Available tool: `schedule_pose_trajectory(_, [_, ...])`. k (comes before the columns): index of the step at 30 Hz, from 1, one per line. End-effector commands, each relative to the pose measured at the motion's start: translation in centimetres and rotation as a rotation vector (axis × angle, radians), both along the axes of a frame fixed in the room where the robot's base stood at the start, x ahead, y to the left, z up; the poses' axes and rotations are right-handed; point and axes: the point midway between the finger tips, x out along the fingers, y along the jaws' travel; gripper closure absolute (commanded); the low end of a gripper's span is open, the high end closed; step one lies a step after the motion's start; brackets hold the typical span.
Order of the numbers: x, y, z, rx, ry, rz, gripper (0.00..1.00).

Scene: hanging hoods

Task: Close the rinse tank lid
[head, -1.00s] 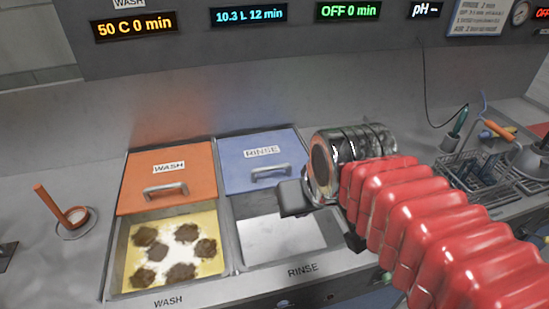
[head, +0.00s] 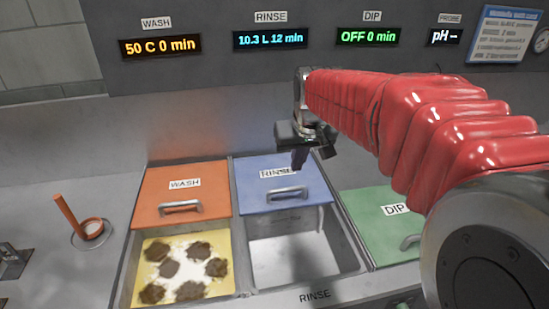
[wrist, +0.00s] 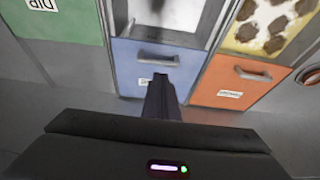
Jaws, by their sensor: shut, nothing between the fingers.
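The blue rinse lid (head: 258,180) with its grey bar handle (head: 287,193) covers the back part of the rinse tank (head: 290,255). The front part of the tank is open, showing a pale grey inside. My gripper (head: 299,165) is shut and empty, pointing down over the back right part of the blue lid. In the head view its tips overlap the lid near the RINSE label; I cannot tell whether they touch it. In the wrist view the shut fingers (wrist: 161,95) cover part of the blue lid (wrist: 190,68), with the handle (wrist: 158,59) beyond the tips.
The orange wash lid (head: 180,195) stands left, also back, with a yellow wash bath (head: 165,285) holding several dark clumps. The green dip lid (head: 375,225) is at right, partly hidden by my arm. The grey back wall (head: 200,125) rises close behind the lids.

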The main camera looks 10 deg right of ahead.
Motion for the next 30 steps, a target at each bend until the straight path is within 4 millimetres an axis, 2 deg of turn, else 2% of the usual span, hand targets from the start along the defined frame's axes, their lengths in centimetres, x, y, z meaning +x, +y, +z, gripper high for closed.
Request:
schedule_pose_trajectory(3, [2.7, -0.3, -1.0, 0.0, 0.012, -0.001, 1.0])
schedule_pose_trajectory(15, [10.7, -1.4, -5.0, 0.001, 0.041, -0.002, 1.0])
schedule_pose_trajectory(21, [12.5, -1.7, -6.1, 0.002, 0.046, -0.002, 1.0])
schedule_pose_trajectory(30, [12.6, -1.7, -6.2, 0.002, 0.047, -0.002, 1.0])
